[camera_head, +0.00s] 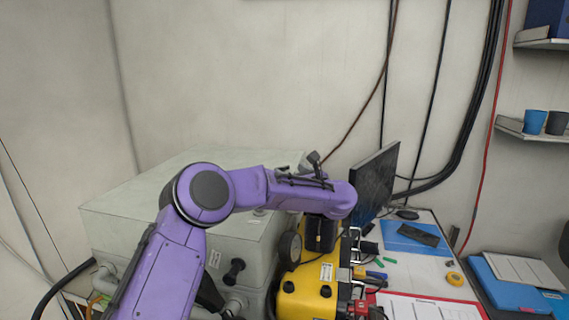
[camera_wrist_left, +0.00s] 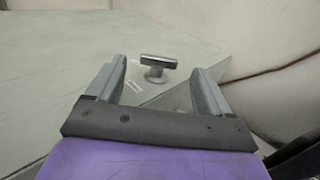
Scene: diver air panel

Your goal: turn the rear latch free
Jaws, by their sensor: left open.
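The rear latch (camera_wrist_left: 157,62), a grey T-shaped handle on a short round stem, stands on the top of the pale grey-green cabinet (camera_wrist_left: 50,70), close to its edge, in the left wrist view. Its bar lies roughly crosswise in that picture. My left gripper (camera_wrist_left: 159,73) is open, with one finger to each side of the latch in the picture and nothing held. I cannot tell the depth between fingertips and latch. In the head view, my left gripper (camera_head: 304,172) is small and partly hidden by my purple arm over the cabinet (camera_head: 150,190); I cannot make out the latch there. My right gripper is out of view.
A yellow case (camera_head: 305,297) stands at the cabinet's right, below my arm. A monitor (camera_head: 374,182) stands beside my wrist. The desk beyond holds a blue mat (camera_head: 400,232) and small items. The wall and hanging cables (camera_head: 480,110) are behind.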

